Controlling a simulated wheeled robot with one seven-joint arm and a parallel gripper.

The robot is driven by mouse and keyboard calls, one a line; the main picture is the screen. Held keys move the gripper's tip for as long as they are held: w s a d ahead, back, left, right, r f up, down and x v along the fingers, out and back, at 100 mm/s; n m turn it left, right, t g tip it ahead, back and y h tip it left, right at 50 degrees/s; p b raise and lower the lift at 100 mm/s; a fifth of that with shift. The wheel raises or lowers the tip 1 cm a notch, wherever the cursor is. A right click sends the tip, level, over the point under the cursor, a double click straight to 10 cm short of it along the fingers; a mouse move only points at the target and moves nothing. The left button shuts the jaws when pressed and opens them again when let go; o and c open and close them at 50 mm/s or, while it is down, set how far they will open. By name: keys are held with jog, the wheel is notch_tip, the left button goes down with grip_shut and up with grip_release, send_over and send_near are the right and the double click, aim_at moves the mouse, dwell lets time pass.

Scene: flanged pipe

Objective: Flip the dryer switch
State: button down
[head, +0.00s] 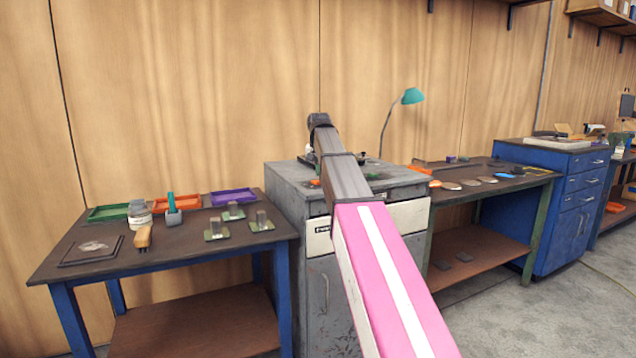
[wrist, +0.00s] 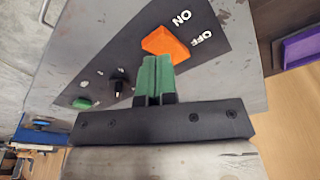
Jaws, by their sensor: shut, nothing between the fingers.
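The orange switch (wrist: 166,43) sits on a dark panel (wrist: 128,66) with white ON and OFF labels beside it, in the wrist view. I cannot tell which label it is tilted toward. My gripper (wrist: 155,62) has green fingertips that are shut together with nothing between them. The tips are right at the near edge of the switch; whether they touch it is unclear. In the head view the grey metal cabinet (head: 284,188) stands in the middle, and my arm reaches over its top. My gripper is hidden there behind my arm.
A black knob (wrist: 118,86) and a green button (wrist: 82,103) are on the same panel. A table (head: 85,268) with trays and small parts stands left of the cabinet. A workbench (head: 500,185) stands to the right, with a teal lamp (head: 412,96) behind the cabinet.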

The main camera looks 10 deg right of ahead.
jog(key=shift+f, duration=1.15)
dwell(1.2)
jog(key=shift+r, duration=3.45)
